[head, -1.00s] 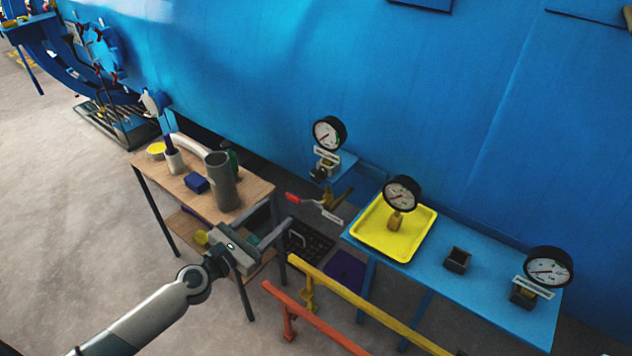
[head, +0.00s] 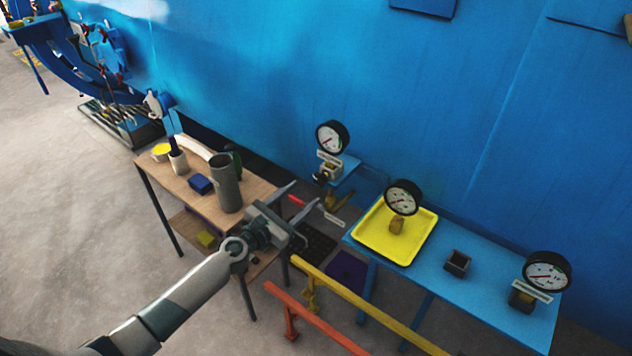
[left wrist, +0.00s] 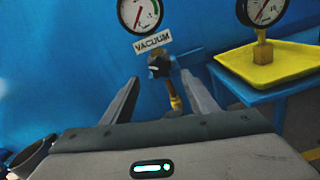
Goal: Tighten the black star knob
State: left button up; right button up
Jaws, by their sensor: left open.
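The black star knob (left wrist: 159,66) sits below a pressure gauge (left wrist: 141,10) and a white VACUUM label (left wrist: 153,42) in the left wrist view. In the head view the small dark knob (head: 321,179) shows under the left-hand gauge (head: 332,137), beside a brass fitting. My left gripper (head: 304,194) is open and empty, a short way in front of and below the knob. In the left wrist view its two fingers (left wrist: 162,92) point toward the knob, which lies between their directions, apart from both. My right gripper is not in view.
A wooden table (head: 250,177) with a grey cylinder (head: 226,185) and small items stands left. A blue bench (head: 482,290) holds a yellow tray (head: 368,247) with a gauge, a small black box (head: 457,262) and another gauge (head: 546,271). Yellow (head: 370,305) and orange (head: 318,322) rails stand in front.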

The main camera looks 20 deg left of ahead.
aim_at(320, 180)
pick_arm(q)
jog(key=x, duration=0.7)
jog(key=c, duration=1.1)
